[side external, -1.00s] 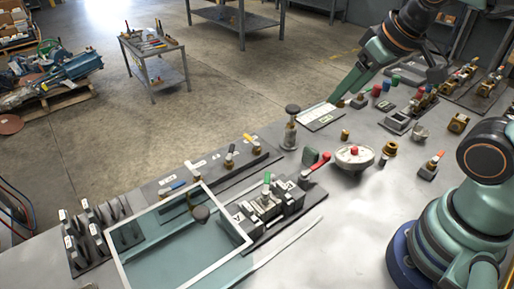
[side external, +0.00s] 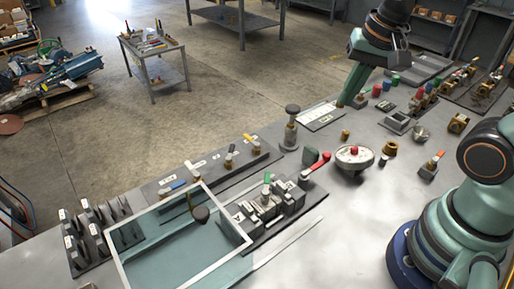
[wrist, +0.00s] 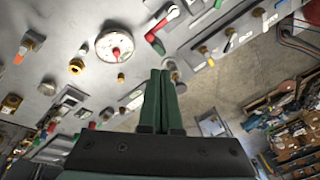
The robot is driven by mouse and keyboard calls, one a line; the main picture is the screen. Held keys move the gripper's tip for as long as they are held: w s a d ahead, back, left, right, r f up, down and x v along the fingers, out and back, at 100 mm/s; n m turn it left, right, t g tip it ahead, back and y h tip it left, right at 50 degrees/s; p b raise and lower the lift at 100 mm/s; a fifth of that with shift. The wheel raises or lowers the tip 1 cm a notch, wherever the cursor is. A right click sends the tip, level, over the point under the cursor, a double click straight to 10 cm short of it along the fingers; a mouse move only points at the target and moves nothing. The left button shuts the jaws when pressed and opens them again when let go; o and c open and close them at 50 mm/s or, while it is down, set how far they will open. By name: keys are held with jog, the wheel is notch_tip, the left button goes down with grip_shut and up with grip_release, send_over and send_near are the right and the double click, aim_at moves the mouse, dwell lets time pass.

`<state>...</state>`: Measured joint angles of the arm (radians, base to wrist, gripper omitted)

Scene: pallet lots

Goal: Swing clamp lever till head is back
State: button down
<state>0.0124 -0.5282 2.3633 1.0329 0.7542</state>
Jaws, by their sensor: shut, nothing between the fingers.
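A red-handled lever (side external: 319,161) with a dark base stands behind the grey block fixture in the side view; a red lever (wrist: 164,19) also shows at the top of the wrist view. Several clamp-like brass fixtures (side external: 463,73) with red parts stand at the back right. I cannot tell which one is the task's clamp, nor make out its head. My gripper (side external: 343,103) points down over the back of the bench, away from the red lever. In the wrist view its two green fingers (wrist: 160,72) lie together, with nothing held.
A round white dial with a red knob (side external: 354,155) stands right of the red lever. A dark post (side external: 291,128) and a flat labelled plate (side external: 319,116) are near my gripper. A glass-topped frame (side external: 122,259) lies at front left.

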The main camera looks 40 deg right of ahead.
jog(key=m+g, duration=0.1)
jog(key=m, duration=0.4)
jog(key=m+g, duration=0.6)
jog(key=m, duration=1.5)
send_over(316, 164)
jog(key=s+d, duration=0.4)
jog(key=s, duration=0.1)
notch_tip(316, 164, down, 13)
jog(key=w, duration=0.1)
jog(key=w+f, duration=0.2)
jog(key=shift+w+a+f, duration=0.1)
jog(key=shift+a+f, duration=0.1)
jog(key=shift+a, duration=0.1)
